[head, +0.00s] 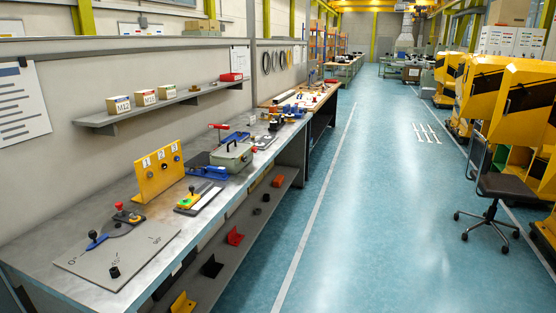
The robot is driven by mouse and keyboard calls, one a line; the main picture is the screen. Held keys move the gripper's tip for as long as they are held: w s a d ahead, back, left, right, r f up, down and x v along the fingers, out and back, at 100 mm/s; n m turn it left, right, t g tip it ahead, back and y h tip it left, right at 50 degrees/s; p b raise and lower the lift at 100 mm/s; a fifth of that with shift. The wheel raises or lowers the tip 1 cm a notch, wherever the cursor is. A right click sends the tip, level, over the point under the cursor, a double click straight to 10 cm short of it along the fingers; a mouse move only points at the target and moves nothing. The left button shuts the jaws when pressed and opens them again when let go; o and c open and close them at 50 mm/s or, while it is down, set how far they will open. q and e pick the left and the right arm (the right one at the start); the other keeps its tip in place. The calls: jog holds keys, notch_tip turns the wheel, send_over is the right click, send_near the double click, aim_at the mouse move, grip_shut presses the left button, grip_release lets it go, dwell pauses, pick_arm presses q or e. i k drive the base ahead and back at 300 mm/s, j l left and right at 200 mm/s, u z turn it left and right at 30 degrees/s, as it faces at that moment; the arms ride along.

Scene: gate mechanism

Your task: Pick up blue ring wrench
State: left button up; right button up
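Neither of my grippers shows in the head view. I cannot make out a blue ring wrench for certain at this size. A blue handle (97,241) lies on a grey marked plate (125,258) at the near end of the long workbench. A flat blue item (209,172) lies on the bench in front of the green-grey case. Another blue piece (236,138) lies farther back, behind the case.
The workbench (60,225) runs along the left wall. On it stand a yellow numbered panel (158,173), a yellow-and-green device (190,199) and a green-grey case (231,156). A lower shelf holds coloured brackets. A chair (497,187) stands right; the blue floor between is clear.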

aim_at(210, 168)
jog(key=i+j+z, duration=0.1)
jog(key=i+z, duration=0.3)
jog(key=i, duration=1.35)
jog(key=i+u, duration=0.35)
jog(key=i+l+u, duration=0.25)
jog(key=i+u, duration=0.15)
jog(key=i, duration=0.15)
jog(key=i+u, duration=0.15)
jog(key=u, duration=0.35)
jog(key=i+l+u, duration=0.1)
jog(key=u, duration=0.4)
jog(key=i+l+u, duration=0.15)
jog(key=u, duration=0.3)
jog(key=i+l+u, duration=0.2)
jog(key=u, duration=0.3)
jog(key=i+l+u, duration=0.15)
jog(key=u, duration=0.15)
jog(key=i+l+u, duration=0.1)
jog(key=u, duration=0.2)
